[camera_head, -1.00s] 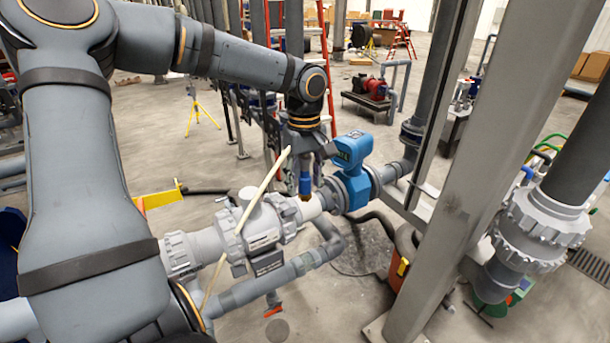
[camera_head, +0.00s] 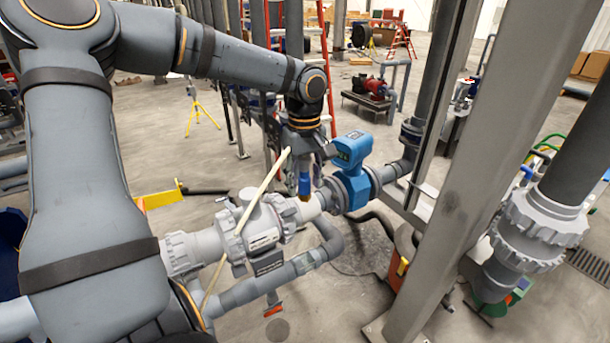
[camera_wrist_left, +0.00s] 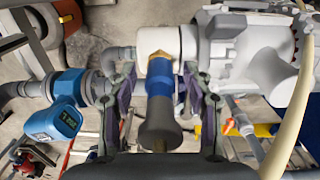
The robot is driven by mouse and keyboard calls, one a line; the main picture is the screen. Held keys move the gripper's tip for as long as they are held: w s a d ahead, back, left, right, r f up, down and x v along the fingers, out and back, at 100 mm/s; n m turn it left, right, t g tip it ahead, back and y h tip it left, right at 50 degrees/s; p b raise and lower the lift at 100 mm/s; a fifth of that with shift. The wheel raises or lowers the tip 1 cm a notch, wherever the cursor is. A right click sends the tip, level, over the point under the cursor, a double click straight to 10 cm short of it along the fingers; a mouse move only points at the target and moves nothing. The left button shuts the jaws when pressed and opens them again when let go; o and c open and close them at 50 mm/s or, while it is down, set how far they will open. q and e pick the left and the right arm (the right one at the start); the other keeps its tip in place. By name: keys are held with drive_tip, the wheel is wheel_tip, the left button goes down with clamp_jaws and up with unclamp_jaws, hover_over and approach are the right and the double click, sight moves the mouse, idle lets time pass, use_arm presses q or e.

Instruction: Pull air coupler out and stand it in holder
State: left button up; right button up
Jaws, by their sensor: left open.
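The air coupler (camera_wrist_left: 160,98) has a blue body, a brass tip and a dark grey rear end. In the left wrist view it lies between the two fingers of my left gripper (camera_wrist_left: 160,78), with its brass tip over the white pipe. The fingers are open, with gaps on both sides of the blue body. In the head view the coupler (camera_head: 305,184) hangs upright under my left gripper (camera_head: 306,172), its brass tip at the white pipe. I cannot tell whether the tip is seated there. I cannot pick out the holder for certain. My right gripper is out of view.
A white valve body (camera_head: 262,228) stands left of the coupler. A blue meter (camera_head: 352,170) is close on the right. A pale hose (camera_head: 266,178) runs diagonally beside the gripper. A yellow bracket (camera_head: 160,199) is at left. A grey column (camera_head: 450,180) stands at right.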

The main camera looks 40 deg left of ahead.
sight(304, 158)
use_arm(q)
clamp_jaws()
idle(0.3)
drive_tip(key=shift+r, duration=3)
